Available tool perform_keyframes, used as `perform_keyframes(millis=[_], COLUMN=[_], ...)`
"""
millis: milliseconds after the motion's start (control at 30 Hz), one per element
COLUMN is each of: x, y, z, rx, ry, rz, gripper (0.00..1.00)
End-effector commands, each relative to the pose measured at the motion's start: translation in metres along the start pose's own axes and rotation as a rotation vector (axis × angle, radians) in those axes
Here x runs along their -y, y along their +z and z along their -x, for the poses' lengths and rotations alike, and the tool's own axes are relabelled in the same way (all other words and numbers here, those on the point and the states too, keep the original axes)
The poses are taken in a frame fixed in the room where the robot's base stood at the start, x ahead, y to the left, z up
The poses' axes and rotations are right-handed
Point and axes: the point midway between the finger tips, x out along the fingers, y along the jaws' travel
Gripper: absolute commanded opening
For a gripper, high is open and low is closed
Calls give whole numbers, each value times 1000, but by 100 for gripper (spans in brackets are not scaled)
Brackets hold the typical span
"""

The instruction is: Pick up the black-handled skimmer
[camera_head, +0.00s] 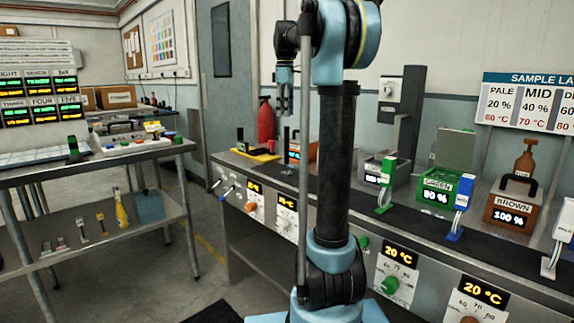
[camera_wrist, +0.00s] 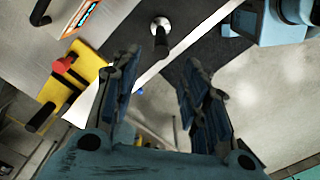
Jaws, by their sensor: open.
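The black-handled skimmer (camera_head: 286,138) stands on the counter's dark strip, its thin black handle upright. In the wrist view the skimmer (camera_wrist: 161,42) shows from above, as a pale round base with a black handle rising toward the camera. My gripper (camera_head: 284,108) points down above it in the head view, with open, empty fingers. In the wrist view my gripper (camera_wrist: 160,64) has its two fingers spread, and the handle appears just beyond the gap between their tips. I see no contact.
A unit with an orange display (camera_head: 294,154) is close by. Green-handled (camera_head: 388,170), blue-handled (camera_head: 462,192) and white-handled (camera_head: 564,222) tools stand along the counter at right. A shelved table (camera_head: 95,158) stands at left.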

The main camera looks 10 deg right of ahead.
Motion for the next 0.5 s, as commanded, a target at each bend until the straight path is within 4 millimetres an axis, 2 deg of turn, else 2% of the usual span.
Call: perform_keyframes(millis=[300, 500], x=[0, 0], y=[1, 1], z=[-57, -83], rx=[0, 0], ry=[0, 0], rz=[-1, -2], gripper=[41, 41])
